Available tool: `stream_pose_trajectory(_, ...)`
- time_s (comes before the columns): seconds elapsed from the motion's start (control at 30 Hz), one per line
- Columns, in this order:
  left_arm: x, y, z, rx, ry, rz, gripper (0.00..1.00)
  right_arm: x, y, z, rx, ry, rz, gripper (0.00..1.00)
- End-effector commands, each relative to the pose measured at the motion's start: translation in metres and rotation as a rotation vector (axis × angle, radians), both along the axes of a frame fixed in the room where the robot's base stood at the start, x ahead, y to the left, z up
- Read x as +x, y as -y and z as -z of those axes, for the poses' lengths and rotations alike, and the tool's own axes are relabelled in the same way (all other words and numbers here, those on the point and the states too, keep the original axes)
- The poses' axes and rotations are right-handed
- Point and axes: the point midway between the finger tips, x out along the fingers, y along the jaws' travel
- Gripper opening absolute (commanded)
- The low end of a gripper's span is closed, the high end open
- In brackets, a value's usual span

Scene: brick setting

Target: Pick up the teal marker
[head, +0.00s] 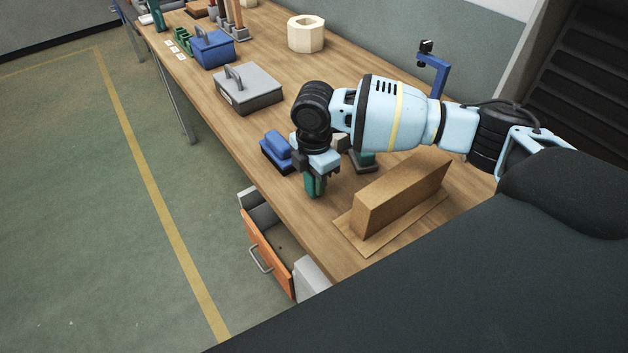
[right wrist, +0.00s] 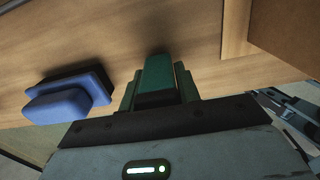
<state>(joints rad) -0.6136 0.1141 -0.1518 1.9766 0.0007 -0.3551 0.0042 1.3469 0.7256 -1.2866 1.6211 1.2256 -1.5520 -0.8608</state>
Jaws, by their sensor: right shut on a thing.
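My right gripper (head: 315,188) is over the front part of the wooden bench, near its left edge, pointing down. It also shows in the right wrist view (right wrist: 158,92), with its green fingers shut on the teal marker (right wrist: 158,72). The marker sits between the fingers and its far end sticks out past them over the wood. In the head view the marker is hard to tell from the fingers. I cannot tell whether it touches the bench. My left gripper is not in view.
A blue eraser-like block (head: 277,150) lies just left of my right gripper. A brown block on a board (head: 400,195) stands to the right. A grey lidded box (head: 248,90) is farther back. An orange-fronted drawer (head: 267,252) hangs open below the bench edge.

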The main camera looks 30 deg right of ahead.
Motion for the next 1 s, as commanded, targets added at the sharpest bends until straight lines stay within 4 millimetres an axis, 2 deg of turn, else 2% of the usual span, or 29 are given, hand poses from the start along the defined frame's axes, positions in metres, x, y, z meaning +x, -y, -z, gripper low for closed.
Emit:
stream_pose_trajectory(0.27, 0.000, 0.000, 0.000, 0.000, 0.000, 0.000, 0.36, 0.001, 0.000, -0.006, 0.001, 0.002, 0.000, 0.10)
stream_pose_trajectory(0.53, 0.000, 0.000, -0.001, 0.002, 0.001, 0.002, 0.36, -0.001, -0.001, -0.039, 0.001, 0.001, -0.001, 0.10)
stream_pose_trajectory(1.0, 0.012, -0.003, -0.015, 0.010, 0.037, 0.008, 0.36, -0.099, -0.053, -0.048, 0.003, 0.002, -0.005, 0.10)
